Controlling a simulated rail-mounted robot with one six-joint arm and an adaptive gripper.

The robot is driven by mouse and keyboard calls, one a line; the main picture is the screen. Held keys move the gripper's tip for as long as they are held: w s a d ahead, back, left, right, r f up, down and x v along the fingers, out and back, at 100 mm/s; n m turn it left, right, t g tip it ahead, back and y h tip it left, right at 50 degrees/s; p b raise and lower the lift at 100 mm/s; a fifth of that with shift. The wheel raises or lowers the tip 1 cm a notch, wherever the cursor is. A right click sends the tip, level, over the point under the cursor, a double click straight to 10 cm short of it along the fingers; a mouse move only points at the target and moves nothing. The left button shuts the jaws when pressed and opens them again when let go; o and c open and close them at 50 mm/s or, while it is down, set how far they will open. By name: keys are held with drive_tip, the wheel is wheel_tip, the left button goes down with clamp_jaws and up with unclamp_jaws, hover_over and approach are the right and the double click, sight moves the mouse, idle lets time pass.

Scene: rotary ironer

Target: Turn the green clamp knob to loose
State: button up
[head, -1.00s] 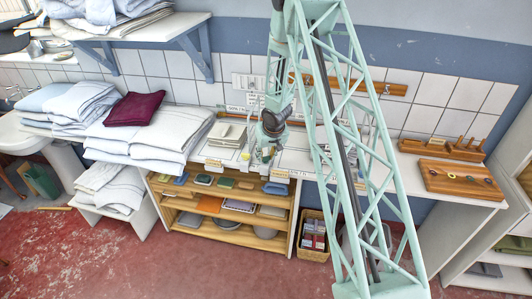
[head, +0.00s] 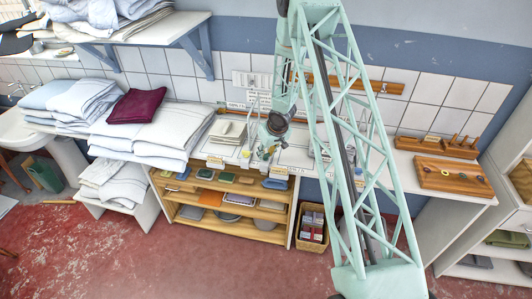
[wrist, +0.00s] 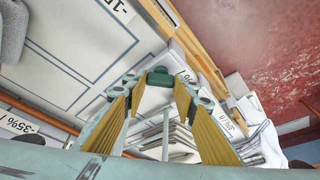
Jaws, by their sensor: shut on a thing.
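The green clamp knob (wrist: 160,76) shows in the wrist view as a dark green piece between the far ends of my gripper's yellow-padded fingers. My gripper (wrist: 158,90) is shut on it, one finger on each side. In the head view my gripper (head: 262,152) is low over the white worktop, left of the pale green lattice arm. There the knob is too small and too covered by the gripper to make out. A mark for its loose setting cannot be made out.
The white worktop (head: 295,157) carries a stack of pale cloths (head: 228,131) left of my gripper. Folded linen (head: 135,140) with a maroon cloth (head: 137,106) lies further left. A wooden peg board (head: 452,177) is at the right. Shelves (head: 225,208) and a basket (head: 311,226) are below.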

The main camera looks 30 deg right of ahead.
drive_tip(key=shift+w+d+r+n+y, duration=0.1)
drive_tip(key=shift+n+y, duration=0.4)
drive_tip(key=shift+n, duration=0.75)
drive_tip(key=shift+w+d+r+n+y, duration=0.1)
drive_tip(key=shift+n+y, duration=0.4)
drive_tip(key=shift+n, duration=0.75)
drive_tip(key=shift+g, duration=0.3)
drive_tip(key=shift+d+f+n+g+y, duration=0.1)
drive_tip(key=shift+n+g+y, duration=0.4)
drive_tip(key=shift+n, duration=2)
drive_tip(key=o, duration=0.9)
drive_tip(key=shift+s, duration=0.1)
drive_tip(key=shift+y, duration=0.3)
drive_tip(key=shift+v, duration=5.95)
